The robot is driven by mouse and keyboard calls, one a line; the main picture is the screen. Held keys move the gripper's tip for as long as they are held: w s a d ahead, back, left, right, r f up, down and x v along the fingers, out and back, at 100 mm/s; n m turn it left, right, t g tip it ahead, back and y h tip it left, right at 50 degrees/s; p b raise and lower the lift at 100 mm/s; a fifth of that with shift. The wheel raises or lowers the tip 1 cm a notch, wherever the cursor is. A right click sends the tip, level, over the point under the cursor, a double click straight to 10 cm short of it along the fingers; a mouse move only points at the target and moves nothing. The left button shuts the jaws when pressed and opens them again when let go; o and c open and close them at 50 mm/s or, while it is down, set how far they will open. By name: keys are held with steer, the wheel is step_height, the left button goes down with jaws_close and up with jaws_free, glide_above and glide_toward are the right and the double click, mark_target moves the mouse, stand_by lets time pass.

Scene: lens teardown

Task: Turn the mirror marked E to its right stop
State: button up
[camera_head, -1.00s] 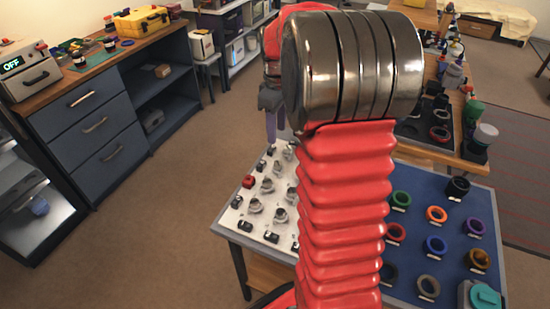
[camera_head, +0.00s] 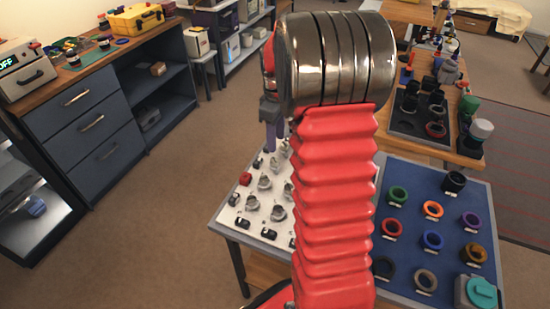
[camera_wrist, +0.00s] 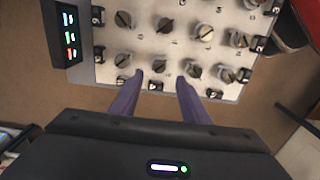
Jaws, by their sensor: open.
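A white panel (camera_head: 229,216) on the table carries rows of small round silver mounts with knob-like tops. It also shows in the wrist view (camera_wrist: 150,42). The letters beside the mounts are too small to read, so I cannot tell which one is the mirror marked E. My gripper (camera_wrist: 159,77) is open and empty, its purple fingers apart over the near row of mounts. One mount (camera_wrist: 158,67) shows between the fingertips, with another mount (camera_wrist: 193,72) just right of the right finger. In the head view my gripper (camera_head: 271,136) hangs over the panel's far end, partly hidden by my arm.
A blue board (camera_head: 405,212) with several coloured rings lies right of the panel. A black box with lit displays (camera_wrist: 69,35) stands at the panel's left edge in the wrist view. Dark drawers (camera_head: 85,110) stand at the left.

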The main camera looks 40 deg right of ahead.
mark_target(276, 161)
step_height(276, 161, down, 9)
steer(key=shift+f, duration=0.1)
stand_by(0.3)
steer(key=shift+c, duration=0.3)
